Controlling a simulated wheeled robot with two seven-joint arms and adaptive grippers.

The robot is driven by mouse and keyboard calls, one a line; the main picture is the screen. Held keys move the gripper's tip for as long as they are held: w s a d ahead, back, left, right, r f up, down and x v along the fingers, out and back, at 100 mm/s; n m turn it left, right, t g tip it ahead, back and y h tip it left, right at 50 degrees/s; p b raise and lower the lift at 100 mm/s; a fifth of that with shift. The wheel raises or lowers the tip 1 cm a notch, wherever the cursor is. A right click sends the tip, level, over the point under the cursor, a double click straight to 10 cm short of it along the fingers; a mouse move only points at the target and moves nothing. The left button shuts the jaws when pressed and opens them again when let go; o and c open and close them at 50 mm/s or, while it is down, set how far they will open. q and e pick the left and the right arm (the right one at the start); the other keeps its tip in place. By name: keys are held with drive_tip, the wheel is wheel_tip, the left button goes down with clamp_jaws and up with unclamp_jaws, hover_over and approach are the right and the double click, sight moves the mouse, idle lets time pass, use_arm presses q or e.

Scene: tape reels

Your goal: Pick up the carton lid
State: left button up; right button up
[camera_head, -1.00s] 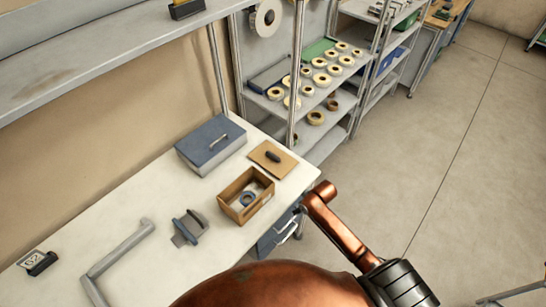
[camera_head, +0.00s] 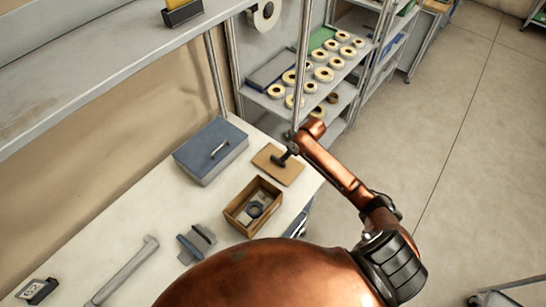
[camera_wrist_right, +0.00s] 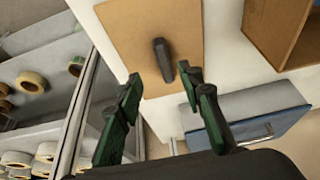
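The carton lid (camera_head: 286,174) is a flat tan board with a dark upright handle, lying on the white table behind the open carton (camera_head: 239,216). In the right wrist view the lid (camera_wrist_right: 128,35) fills the upper middle, with its dark handle (camera_wrist_right: 163,60) near the centre. My right gripper (camera_wrist_right: 160,82) is open, its two green-black fingers apart, with the handle lying between and just beyond the tips in the picture. My left gripper is not in view.
A blue-grey box (camera_head: 211,150) stands left of the lid. A grey dispenser (camera_head: 196,243) sits nearer on the table. A dark ring (camera_head: 255,209) lies inside the carton. A shelf rack with several tape rolls (camera_head: 323,74) stands just beyond the table.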

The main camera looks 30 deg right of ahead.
sight(278, 162)
drive_tip(key=x, duration=0.4)
drive_tip(key=shift+a+p, duration=0.2)
drive_tip(key=shift+p, duration=0.2)
drive_tip(key=shift+x, duration=1.25)
drive_tip(key=shift+w+a+f, duration=0.1)
drive_tip(key=shift+a+f, duration=0.05)
drive_tip(key=shift+f, duration=0.2)
drive_tip(key=c, duration=0.8)
drive_tip(key=shift+c, duration=0.7)
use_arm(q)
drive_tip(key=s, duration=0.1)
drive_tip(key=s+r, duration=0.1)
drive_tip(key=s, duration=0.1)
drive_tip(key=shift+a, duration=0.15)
use_arm(e)
clamp_jaws()
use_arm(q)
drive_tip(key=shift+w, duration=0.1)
